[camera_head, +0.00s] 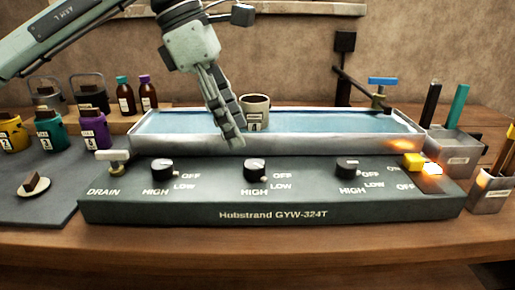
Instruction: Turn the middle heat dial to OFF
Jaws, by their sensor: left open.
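The middle heat dial (254,169) is a black knob on the front panel of the dark Hubstrand GYW-324T unit (160,210). OFF and LOW are printed to its right and HIGH below it. Its pointer is too small to read surely. My left gripper (236,138) comes down from the upper left, its fingers angled downward. It is open and empty, over the front rim of the bath, up and to the left of the middle dial and apart from it. The left dial (162,169) and right dial (347,167) flank it. My right gripper is out of view.
A water-filled metal bath (300,144) lies behind the dials, with a labelled cup (256,112) in it. A drain valve (115,160) stands at left, a yellow switch (413,162) with a glowing lamp (431,169) at right. Coloured pots (94,131) stand far left.

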